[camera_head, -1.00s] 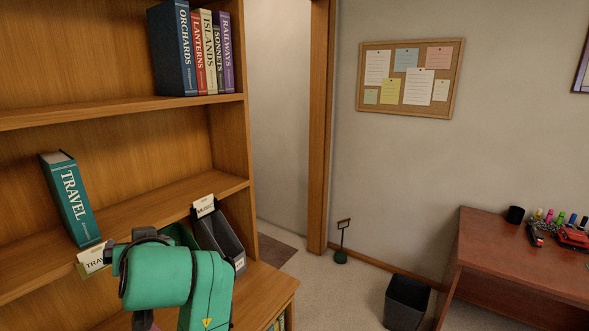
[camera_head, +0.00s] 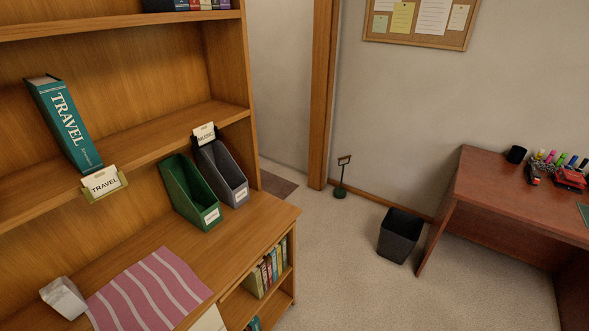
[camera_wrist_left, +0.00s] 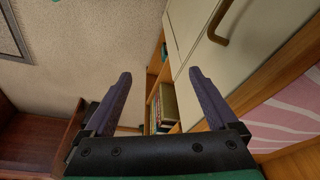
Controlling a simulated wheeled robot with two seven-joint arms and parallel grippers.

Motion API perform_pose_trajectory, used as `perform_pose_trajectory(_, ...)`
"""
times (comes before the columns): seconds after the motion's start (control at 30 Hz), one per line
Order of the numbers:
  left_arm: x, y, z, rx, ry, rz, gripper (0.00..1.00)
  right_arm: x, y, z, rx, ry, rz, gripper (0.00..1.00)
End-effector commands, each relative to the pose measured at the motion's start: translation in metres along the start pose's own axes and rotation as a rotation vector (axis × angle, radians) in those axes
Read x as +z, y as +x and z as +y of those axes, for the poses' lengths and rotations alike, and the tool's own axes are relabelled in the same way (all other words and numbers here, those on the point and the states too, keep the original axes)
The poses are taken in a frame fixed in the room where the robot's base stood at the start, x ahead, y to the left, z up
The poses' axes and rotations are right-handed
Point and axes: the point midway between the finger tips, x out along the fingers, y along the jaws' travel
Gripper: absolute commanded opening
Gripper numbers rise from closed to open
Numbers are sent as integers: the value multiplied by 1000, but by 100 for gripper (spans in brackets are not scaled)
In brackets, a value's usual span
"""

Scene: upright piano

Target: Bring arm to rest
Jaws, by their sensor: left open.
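My left gripper (camera_wrist_left: 158,95) shows in the left wrist view with its two dark fingers spread wide and nothing between them. Beyond the fingers are the lower bookcase with several books (camera_wrist_left: 155,110) and pale cabinet doors (camera_wrist_left: 235,50). In the head view neither arm nor gripper is visible. A teal Travel book (camera_head: 65,123) leans on the middle shelf behind a Travel label holder (camera_head: 103,184). My right gripper is in neither current view.
A green magazine file (camera_head: 190,193) and a dark grey one (camera_head: 221,174) stand on the bookcase counter. A pink striped cloth (camera_head: 150,292) and a whitish object (camera_head: 64,297) lie nearby. A black bin (camera_head: 400,236) stands on open floor beside the desk (camera_head: 520,200).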

Motion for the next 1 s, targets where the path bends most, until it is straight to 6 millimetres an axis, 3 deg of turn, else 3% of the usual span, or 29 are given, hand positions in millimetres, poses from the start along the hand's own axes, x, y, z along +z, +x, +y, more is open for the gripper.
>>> perform_pose_trajectory(0.03,11,30,1,2,1,-17,92,1,10,-1,-1,0,0,50)
perform_pose_trajectory(0.17,46,104,5,6,6,-48,92,2,25,-1,-1,0,1,50)
perform_pose_trajectory(0.23,77,150,7,8,10,-69,92,2,36,-2,-1,0,1,50)
perform_pose_trajectory(0.3,118,197,9,11,15,-95,92,4,49,-2,-1,0,1,50)
perform_pose_trajectory(0.43,203,262,12,15,26,-138,92,5,69,-2,-1,-1,1,50)
perform_pose_trajectory(0.53,255,282,12,17,33,-160,92,6,78,-2,-1,-1,1,50)
perform_pose_trajectory(0.63,282,287,12,17,37,-169,92,6,80,-2,-1,-1,1,50)
perform_pose_trajectory(1.0,288,286,12,18,37,-171,92,6,78,-1,1,-2,1,50)
